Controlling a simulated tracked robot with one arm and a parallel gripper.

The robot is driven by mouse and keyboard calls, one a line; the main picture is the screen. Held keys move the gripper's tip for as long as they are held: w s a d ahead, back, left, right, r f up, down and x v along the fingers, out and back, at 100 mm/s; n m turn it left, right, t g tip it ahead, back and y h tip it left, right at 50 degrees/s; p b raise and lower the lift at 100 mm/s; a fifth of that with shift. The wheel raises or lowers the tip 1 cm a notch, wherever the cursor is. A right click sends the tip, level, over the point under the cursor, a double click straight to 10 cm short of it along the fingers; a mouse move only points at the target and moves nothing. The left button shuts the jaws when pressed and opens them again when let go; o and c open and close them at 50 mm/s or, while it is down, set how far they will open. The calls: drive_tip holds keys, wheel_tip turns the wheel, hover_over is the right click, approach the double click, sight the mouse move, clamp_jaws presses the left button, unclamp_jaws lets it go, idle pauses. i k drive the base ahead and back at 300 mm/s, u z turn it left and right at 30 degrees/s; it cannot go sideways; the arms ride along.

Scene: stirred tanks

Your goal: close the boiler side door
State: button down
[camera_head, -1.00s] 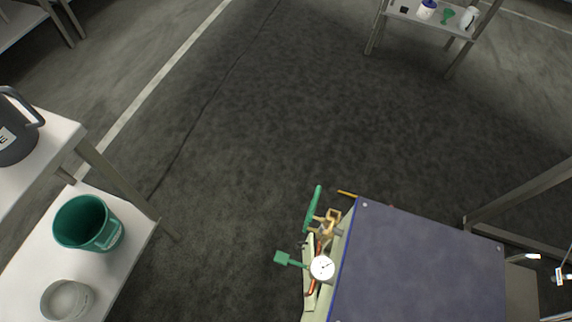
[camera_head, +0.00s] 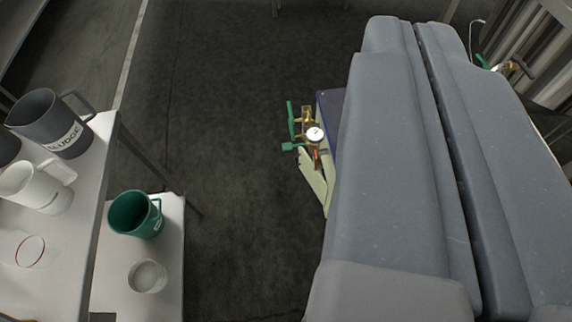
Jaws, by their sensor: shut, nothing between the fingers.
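The boiler shows in the middle as a box with a dark blue top (camera_head: 328,105), mostly hidden behind my gripper. On its left side are a green-handled brass valve (camera_head: 306,120), a white dial gauge (camera_head: 315,134) and a smaller green lever (camera_head: 292,146). A pale cream panel (camera_head: 314,180) shows below them; I cannot tell whether it is the side door or the boiler wall. My gripper (camera_head: 408,24) fills the right half as two long grey fingers, shut and empty. It is in front of the boiler in the picture; contact cannot be told.
A white table (camera_head: 75,240) at left carries a dark sludge jug (camera_head: 50,120) and a white jug (camera_head: 35,185). A lower shelf (camera_head: 120,285) holds a green jug (camera_head: 135,213) and a clear beaker (camera_head: 147,276). Dark floor (camera_head: 225,130) is free between shelf and boiler. Ribbed metal (camera_head: 520,45) stands far right.

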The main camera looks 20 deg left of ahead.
sight(317, 182)
drive_tip(key=k, duration=0.65)
drive_tip(key=u, duration=0.4)
drive_tip(key=i, duration=1.15)
drive_tip(key=u, duration=0.3)
drive_tip(key=i, duration=0.75)
drive_tip(key=z, duration=0.1)
